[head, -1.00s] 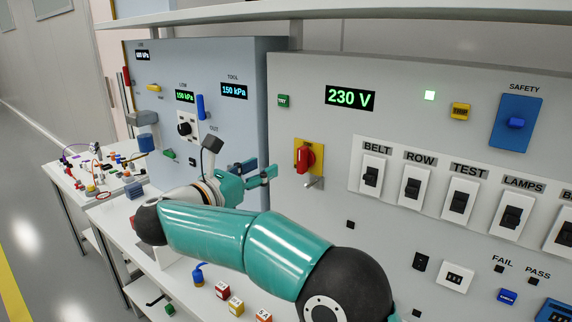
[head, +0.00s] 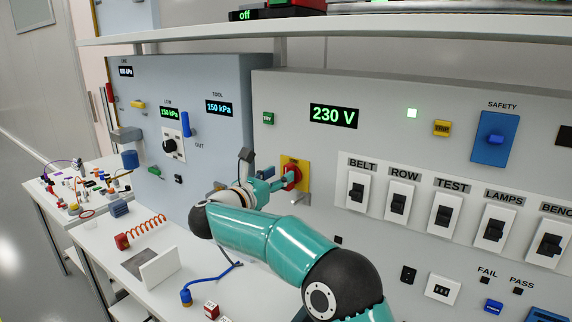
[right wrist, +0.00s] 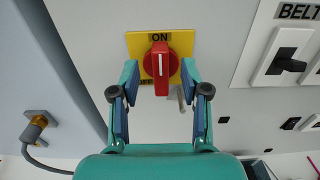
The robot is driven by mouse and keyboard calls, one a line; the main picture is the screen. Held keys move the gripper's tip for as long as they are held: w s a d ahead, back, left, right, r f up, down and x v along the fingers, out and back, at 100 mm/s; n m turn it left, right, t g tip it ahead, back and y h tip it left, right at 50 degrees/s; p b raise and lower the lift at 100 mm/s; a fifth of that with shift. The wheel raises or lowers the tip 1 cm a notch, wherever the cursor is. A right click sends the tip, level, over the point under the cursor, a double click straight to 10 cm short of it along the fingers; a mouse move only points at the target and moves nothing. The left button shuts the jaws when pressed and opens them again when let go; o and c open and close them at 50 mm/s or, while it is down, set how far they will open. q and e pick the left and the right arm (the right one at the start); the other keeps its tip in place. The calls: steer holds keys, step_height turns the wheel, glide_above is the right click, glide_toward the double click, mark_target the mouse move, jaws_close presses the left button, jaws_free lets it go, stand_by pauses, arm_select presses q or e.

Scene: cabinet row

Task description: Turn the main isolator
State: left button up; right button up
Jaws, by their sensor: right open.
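The main isolator is a red rotary knob (right wrist: 161,66) on a yellow plate (right wrist: 134,44) marked ON at the top and OFF at lower left. Its handle stands upright, with a white line pointing to ON. In the head view the red knob (head: 292,176) is partly hidden by my right gripper (head: 280,182). In the right wrist view my right gripper (right wrist: 160,80) is open, with one finger on either side of the knob's handle and gaps to it. A grey metal piece hangs below the plate. My left gripper is not in view.
The panel display (head: 334,116) reads 230 V, and a light (head: 412,113) glows. A row of switches, from BELT (head: 356,190) onward, lies to the right. A blue-grey cabinet (head: 228,130) stands at left. The bench below holds a blue cable (head: 212,280) and a white bracket (head: 160,267).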

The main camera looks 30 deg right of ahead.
mark_target(286, 171)
steer(key=shift+p+x, duration=0.5)
steer(key=shift+x, duration=1.45)
jaws_close()
